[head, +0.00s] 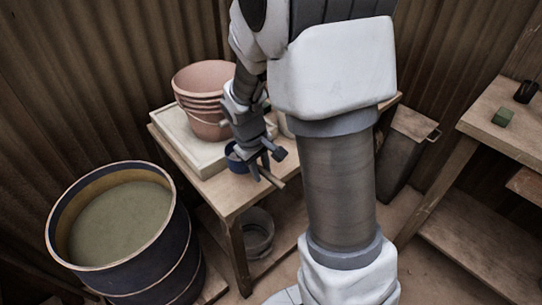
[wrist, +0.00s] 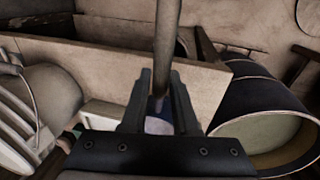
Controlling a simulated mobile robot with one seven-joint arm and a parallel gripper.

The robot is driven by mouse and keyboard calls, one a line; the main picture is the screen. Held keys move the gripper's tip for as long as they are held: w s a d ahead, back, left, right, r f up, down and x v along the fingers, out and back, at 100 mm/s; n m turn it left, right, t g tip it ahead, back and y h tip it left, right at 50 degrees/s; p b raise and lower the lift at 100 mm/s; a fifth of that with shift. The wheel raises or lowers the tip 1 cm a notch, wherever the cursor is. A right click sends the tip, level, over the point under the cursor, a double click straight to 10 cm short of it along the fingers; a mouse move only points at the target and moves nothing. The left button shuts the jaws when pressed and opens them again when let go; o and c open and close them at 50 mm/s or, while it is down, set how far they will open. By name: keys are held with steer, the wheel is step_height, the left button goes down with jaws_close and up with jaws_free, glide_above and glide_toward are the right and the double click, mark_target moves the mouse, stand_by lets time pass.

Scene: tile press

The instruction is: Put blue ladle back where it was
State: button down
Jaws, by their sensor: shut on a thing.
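The blue ladle's cup (head: 235,158) shows in the head view at the front of the wooden table, close beside the pale tray. My gripper (head: 266,164) is right of the cup and is shut on the ladle's brown handle (head: 272,179). In the wrist view the handle (wrist: 164,40) runs up between the fingers of my gripper (wrist: 164,85). A bluish part of the ladle (wrist: 158,124) shows between the finger bases. My gripper hides part of the ladle, and I cannot tell whether the cup touches the table.
The wooden table (head: 230,196) holds a pale tray (head: 182,137) with stacked pink buckets (head: 203,85). A dark drum of greenish liquid (head: 122,222) stands at left. A grey bucket (head: 257,232) sits below the table. A lidded bin (head: 405,150) and a bench (head: 490,118) stand at right.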

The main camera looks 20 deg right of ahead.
steer(key=shift+s+a+f+b, duration=0.3)
steer(key=shift+a+f, duration=0.2)
steer(key=shift+f, duration=0.5)
steer(key=shift+s+a+f+b, duration=0.3)
steer(key=shift+a+f, duration=0.25)
steer(key=shift+f, duration=0.5)
steer(key=shift+s+a+f+b, duration=0.2)
steer(key=shift+a+f+b, duration=0.25)
steer(key=shift+f, duration=0.55)
steer(key=shift+f, duration=0.1)
steer(key=c, duration=0.7)
jaws_free()
